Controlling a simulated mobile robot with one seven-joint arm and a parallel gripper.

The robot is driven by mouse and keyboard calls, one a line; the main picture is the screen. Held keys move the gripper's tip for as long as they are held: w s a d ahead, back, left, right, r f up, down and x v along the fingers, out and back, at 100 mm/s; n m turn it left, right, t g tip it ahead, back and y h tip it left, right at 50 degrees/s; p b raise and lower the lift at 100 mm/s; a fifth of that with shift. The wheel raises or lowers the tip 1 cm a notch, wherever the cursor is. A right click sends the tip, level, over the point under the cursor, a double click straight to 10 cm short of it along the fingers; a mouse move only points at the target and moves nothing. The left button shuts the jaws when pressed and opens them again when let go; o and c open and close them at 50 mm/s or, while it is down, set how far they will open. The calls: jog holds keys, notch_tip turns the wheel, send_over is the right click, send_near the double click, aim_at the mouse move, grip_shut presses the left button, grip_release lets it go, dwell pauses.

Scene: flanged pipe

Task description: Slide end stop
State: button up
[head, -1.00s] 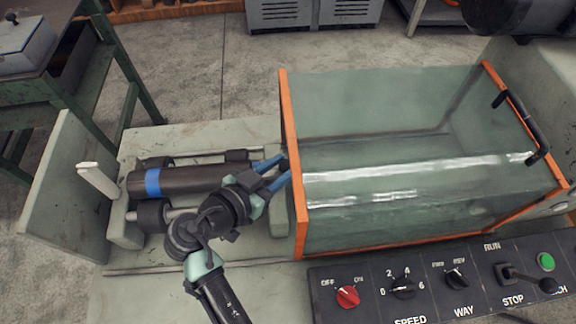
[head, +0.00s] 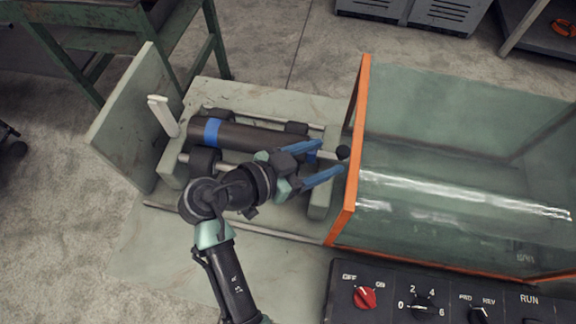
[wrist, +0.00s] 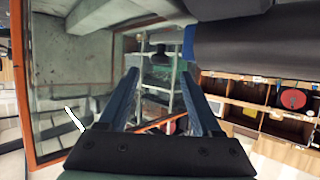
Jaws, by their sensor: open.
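A dark pipe (head: 255,139) with a blue band lies on rollers in the machine's bed. It also shows at the upper right of the wrist view (wrist: 260,42). A short pale rod with a black knob (head: 343,152), possibly the end stop, sticks out at the pipe's right end. A black knob (wrist: 161,52) shows between and beyond my fingers in the wrist view. My gripper (head: 330,158) is open and empty, its blue fingers pointing right near the knob. I see no clear contact with it. My wrist hides part of the pipe and rollers.
An orange-framed clear guard (head: 354,150) stands just right of my fingertips. A white upright lever (head: 163,115) stands at the pipe's left end, beside a grey side plate (head: 130,115). A control panel (head: 450,298) with knobs lies at the lower right.

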jog(key=v, duration=0.8)
jog(key=shift+b, duration=0.4)
jog(key=shift+s, duration=0.1)
jog(key=w+a+r+n+t+y+p, duration=0.1)
jog(key=w+r+n+t+y, duration=0.1)
jog(key=w+r, duration=0.3)
jog(key=w+a+r+n+t+y, duration=0.1)
jog(key=w+r+t+y, duration=0.15)
jog(key=w+r, duration=0.25)
jog(key=w+r+n+t+y+p, duration=0.1)
jog(key=w+r+n+t+y, duration=0.15)
jog(key=r, duration=0.65)
jog(key=w+r+n+t+y, duration=0.15)
jog(key=r+t, duration=0.25)
jog(key=r, duration=0.6)
jog(key=s+r+n+t+y, duration=0.1)
jog(key=s+r+t, duration=0.4)
jog(key=r, duration=0.7)
jog(key=s+r+n+t+y, duration=0.2)
jog(key=s+r+n+t, duration=0.2)
jog(key=s+r, duration=0.4)
notch_tip(320, 180, up, 4)
jog(key=shift+d+t+p, duration=0.45)
jog(key=shift+t, duration=0.05)
